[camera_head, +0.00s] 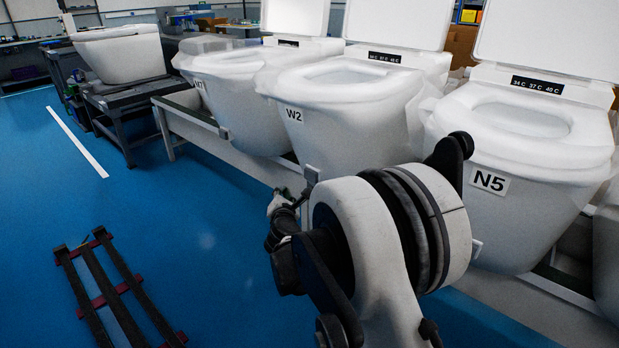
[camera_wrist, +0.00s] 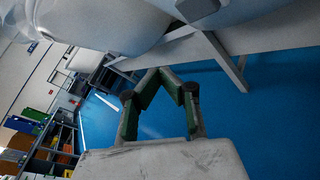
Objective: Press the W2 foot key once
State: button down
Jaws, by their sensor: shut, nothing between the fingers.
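The toilet labelled W2 (camera_head: 345,105) stands in the middle of the row in the head view, lid up. A small grey block (camera_head: 311,175) shows at its lower front, just above my arm; it looks like its foot key. My gripper (camera_head: 277,203) is low in front of W2, partly hidden by my own arm, left of and below that block. In the wrist view my gripper (camera_wrist: 168,77) has its green-sided fingers meeting at the tips, with nothing between them. A grey block (camera_wrist: 196,8) at the top edge there, beyond the fingertips, looks like the same key; any gap is hard to judge.
Toilet N5 (camera_head: 535,150) stands to the right and another toilet (camera_head: 225,85) to the left, each with a similar block. A white bench frame (camera_head: 190,130) runs below them. A dark rack (camera_head: 105,290) lies on the open blue floor at left.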

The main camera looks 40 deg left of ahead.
aim_at(306, 176)
jog(key=w, duration=0.8)
jog(key=shift+w+d, duration=0.25)
jog(key=shift+d, duration=0.1)
jog(key=shift+w, duration=0.15)
dwell(1.1)
jog(key=shift+w+d, duration=0.1)
jog(key=shift+w, duration=0.2)
jog(key=shift+w, duration=0.4)
dwell(0.7)
dwell(0.4)
jog(key=shift+s, duration=0.95)
jog(key=shift+s+a+b, duration=0.15)
jog(key=shift+s, duration=1.05)
jog(key=shift+s+a+b, duration=0.15)
jog(key=shift+s, duration=1.05)
